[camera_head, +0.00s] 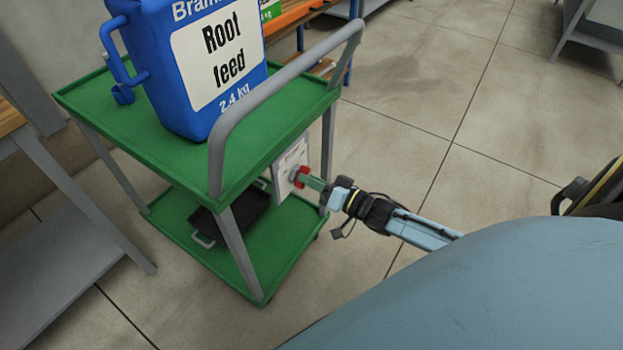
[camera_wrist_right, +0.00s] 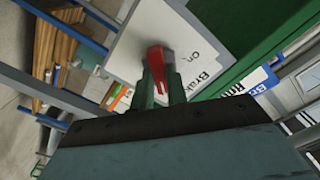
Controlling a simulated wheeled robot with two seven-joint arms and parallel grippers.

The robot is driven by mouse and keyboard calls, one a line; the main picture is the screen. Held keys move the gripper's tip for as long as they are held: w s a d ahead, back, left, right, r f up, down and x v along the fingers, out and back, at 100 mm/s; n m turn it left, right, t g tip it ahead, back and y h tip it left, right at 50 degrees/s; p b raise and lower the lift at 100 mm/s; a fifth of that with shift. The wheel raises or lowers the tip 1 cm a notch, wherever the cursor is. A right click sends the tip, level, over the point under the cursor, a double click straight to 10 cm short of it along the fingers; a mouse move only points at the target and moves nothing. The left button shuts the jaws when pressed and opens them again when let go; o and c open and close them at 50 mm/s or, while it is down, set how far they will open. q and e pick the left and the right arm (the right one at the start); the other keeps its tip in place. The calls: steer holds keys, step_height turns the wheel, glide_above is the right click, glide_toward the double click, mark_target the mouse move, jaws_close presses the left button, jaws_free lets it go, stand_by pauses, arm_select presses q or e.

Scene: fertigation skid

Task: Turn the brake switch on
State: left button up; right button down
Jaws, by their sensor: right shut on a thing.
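The brake switch is a red knob (camera_head: 301,176) on a pale plate (camera_head: 287,165) fixed to the end of the green cart (camera_head: 262,172). In the right wrist view the plate (camera_wrist_right: 192,40) reads "Brake" and "On", and the red knob (camera_wrist_right: 157,62) sits between my green fingers. My right gripper (camera_head: 305,178) reaches the plate from the right and is shut on the knob; it also shows in the right wrist view (camera_wrist_right: 160,80). The fingers hide part of the knob, so its exact setting is hard to tell. My left gripper is not in view.
A blue "Root feed" jug (camera_head: 200,60) stands on the cart's top shelf beside a grey handle rail (camera_head: 265,85). A black crate (camera_head: 232,215) sits on the lower shelf. A grey bench (camera_head: 60,240) stands at left. The floor to the right is open.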

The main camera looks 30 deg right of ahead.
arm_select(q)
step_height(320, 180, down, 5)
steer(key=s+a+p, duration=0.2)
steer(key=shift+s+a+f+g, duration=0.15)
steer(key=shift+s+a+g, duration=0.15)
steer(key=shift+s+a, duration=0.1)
arm_select(e)
steer(key=n, duration=1.6)
steer(key=shift+a+n, duration=0.1)
steer(key=shift+n, duration=0.3)
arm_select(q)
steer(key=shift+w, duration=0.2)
arm_select(e)
steer(key=c, duration=1.4)
jaws_free()
steer(key=shift+s, duration=0.1)
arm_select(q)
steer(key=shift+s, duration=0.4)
